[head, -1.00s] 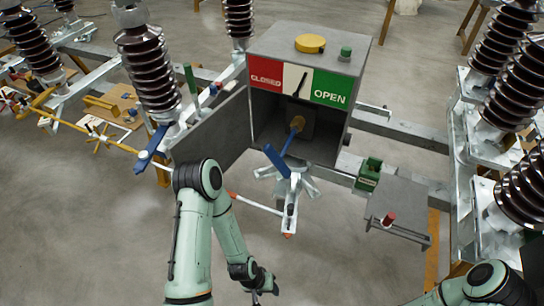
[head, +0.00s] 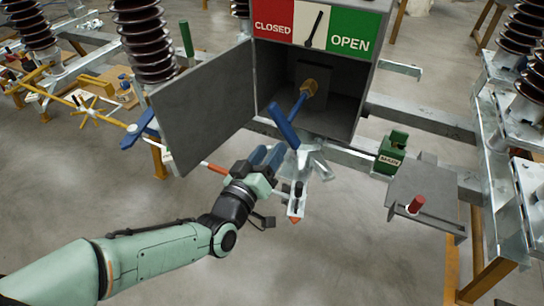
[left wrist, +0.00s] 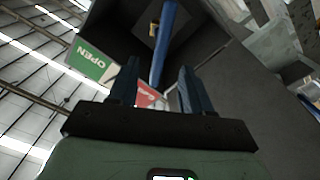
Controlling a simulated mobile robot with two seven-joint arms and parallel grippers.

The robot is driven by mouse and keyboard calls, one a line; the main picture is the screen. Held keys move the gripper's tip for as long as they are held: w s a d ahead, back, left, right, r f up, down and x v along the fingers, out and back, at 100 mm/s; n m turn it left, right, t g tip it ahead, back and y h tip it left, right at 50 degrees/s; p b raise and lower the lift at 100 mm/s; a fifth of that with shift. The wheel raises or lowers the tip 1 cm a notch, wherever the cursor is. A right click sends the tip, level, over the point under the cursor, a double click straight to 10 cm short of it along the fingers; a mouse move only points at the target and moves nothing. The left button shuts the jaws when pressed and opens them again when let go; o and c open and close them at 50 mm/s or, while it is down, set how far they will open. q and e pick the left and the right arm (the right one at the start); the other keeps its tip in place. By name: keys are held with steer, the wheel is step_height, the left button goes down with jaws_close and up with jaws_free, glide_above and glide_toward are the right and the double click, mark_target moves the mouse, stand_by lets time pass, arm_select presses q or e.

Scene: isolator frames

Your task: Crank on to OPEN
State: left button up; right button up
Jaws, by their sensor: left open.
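The crank has a blue arm (head: 284,126) and a brass hub (head: 309,88) inside the open grey box (head: 345,115). The arm slants down and left out of the box opening. Above it, the dial pointer (head: 314,28) stands near upright on the white band, between the red CLOSED field (head: 273,20) and the green OPEN field (head: 350,38). My left gripper (head: 267,152) is open and empty, just below and left of the crank arm's lower end. In the left wrist view the blue arm (left wrist: 164,40) shows beyond and between the fingers. My right gripper is out of view.
The open door (head: 200,105) stands left of the box. A metal bracket (head: 298,195) hangs below the crank. A green MAIN block (head: 391,152) and a grey shelf with a red knob (head: 416,205) are at the right. Left of the door is a yellow rod (head: 60,110).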

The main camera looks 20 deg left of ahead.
mark_target(282, 131)
arm_select(q)
steer(key=w+p, duration=0.1)
steer(key=w, duration=0.2)
steer(key=w+p, duration=0.1)
steer(key=shift+w+r+p, duration=0.35)
steer(key=shift+w, duration=0.05)
steer(key=w, duration=0.4)
steer(key=shift+f+b, duration=0.2)
steer(key=shift+b, duration=0.2)
steer(key=shift+w, duration=0.5)
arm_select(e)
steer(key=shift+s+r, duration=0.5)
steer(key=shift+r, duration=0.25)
arm_select(q)
steer(key=shift+c, duration=0.3)
jaws_close()
